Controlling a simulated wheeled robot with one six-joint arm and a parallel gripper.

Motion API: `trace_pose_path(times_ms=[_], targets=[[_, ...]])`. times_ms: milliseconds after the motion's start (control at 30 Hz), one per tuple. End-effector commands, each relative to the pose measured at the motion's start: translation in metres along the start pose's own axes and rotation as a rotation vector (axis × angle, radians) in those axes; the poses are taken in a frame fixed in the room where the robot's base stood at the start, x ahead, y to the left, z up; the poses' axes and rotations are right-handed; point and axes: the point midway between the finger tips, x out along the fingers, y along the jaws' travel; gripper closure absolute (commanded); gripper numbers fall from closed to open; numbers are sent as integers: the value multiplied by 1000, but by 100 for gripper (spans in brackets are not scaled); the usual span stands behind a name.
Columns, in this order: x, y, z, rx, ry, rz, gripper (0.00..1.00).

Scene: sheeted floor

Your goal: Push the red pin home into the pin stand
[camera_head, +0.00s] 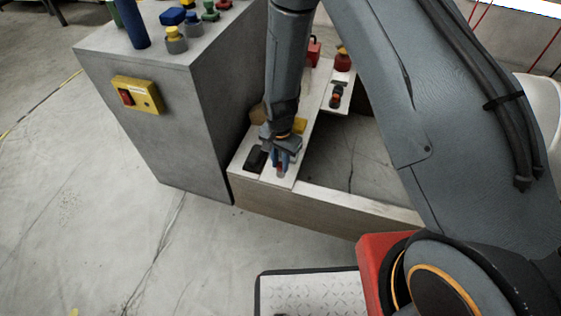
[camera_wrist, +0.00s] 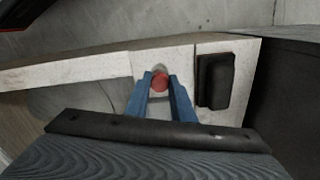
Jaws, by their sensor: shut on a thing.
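My gripper (camera_wrist: 160,88) points down over a pale board and its two blue fingers are closed on the red pin (camera_wrist: 159,81). The pin's round red top shows between the fingertips in the wrist view. A small grey round piece (camera_wrist: 158,69), which looks like the pin stand, shows just beyond the pin. I cannot tell how deep the pin sits, as its lower part is hidden. In the head view my gripper (camera_head: 281,165) is at the near end of the board, with the grey piece (camera_head: 281,174) just below the fingertips.
A black block (camera_wrist: 215,80) lies on the board close to the right of the fingers. A grey cabinet (camera_head: 160,120) with a yellow switch box (camera_head: 138,95) stands to the left. Red items (camera_head: 343,60) stand farther back. Open floor lies in front.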

Motion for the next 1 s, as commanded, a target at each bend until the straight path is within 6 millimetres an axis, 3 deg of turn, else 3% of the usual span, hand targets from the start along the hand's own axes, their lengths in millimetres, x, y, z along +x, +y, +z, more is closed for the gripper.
trace_pose_path(times_ms=[267, 300, 400, 767, 1000], targets=[[2, 0, 0, 0, 0, 0, 100], [2, 0, 0, 0, 0, 0, 71], [2, 0, 0, 0, 0, 0, 56], [-3, 0, 0, 0, 1, -1, 56], [-41, -1, 0, 0, 2, -3, 56]])
